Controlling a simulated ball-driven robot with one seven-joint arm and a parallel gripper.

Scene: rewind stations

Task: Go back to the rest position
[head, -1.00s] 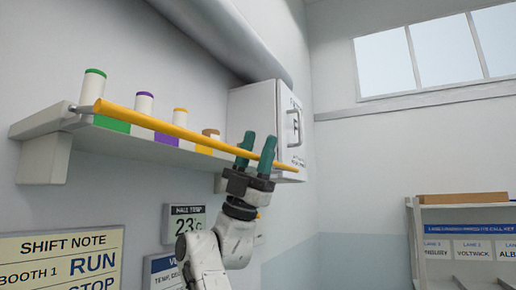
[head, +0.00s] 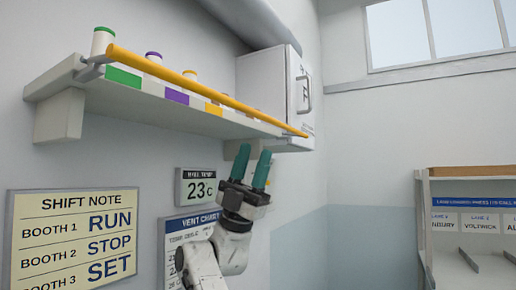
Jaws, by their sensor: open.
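Spools with green (head: 102,40), purple (head: 153,56) and yellow (head: 190,74) tops stand on the shelf behind the bar. A white cabinet (head: 268,85) is at the shelf's right end. A shift note board (head: 75,235), a temperature display (head: 196,187) and a vent chart (head: 188,232) hang below. A rack (head: 470,190) stands at right.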

